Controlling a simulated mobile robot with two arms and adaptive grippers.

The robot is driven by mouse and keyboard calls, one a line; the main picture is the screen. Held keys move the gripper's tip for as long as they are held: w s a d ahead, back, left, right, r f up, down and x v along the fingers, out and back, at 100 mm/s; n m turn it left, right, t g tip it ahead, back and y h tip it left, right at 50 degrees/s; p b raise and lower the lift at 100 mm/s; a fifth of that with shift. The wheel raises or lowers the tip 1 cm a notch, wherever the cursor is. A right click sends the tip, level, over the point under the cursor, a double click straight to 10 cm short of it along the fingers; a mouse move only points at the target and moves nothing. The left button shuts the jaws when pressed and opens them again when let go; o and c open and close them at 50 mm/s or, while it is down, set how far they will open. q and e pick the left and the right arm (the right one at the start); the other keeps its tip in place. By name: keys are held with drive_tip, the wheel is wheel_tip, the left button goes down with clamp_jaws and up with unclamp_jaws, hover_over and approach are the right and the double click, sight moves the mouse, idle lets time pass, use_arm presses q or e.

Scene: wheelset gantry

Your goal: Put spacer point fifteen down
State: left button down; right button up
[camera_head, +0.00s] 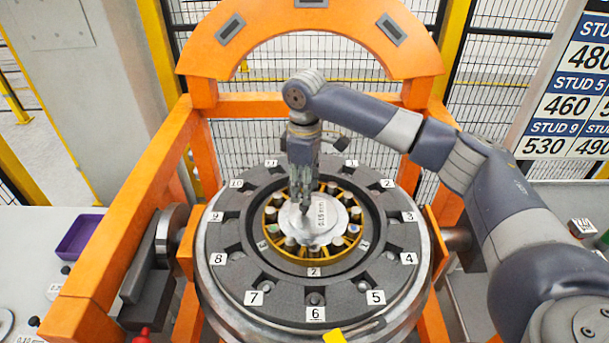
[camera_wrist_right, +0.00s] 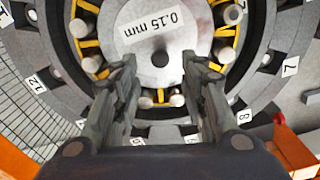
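The spacer (camera_head: 330,232), a round silver plate labelled 0.15 mm, lies flat over the middle of the yellow ring in the wheel hub. My right gripper (camera_head: 303,210) points down over the spacer's left part. I cannot tell whether the fingertips touch the plate. My left gripper is out of view.
A dark numbered ring (camera_head: 283,283) surrounds the hub, with stud ends inside. The orange gantry (camera_head: 240,60) arches behind and flanks both sides. A purple bin (camera_head: 78,236) stands on the left table. A stud number board (camera_head: 575,95) is at the right.

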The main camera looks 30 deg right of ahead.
wheel_tip(320, 180, up, 5)
drive_tip(key=shift+r+b, duration=0.2)
drive_tip(key=shift+b, duration=0.3)
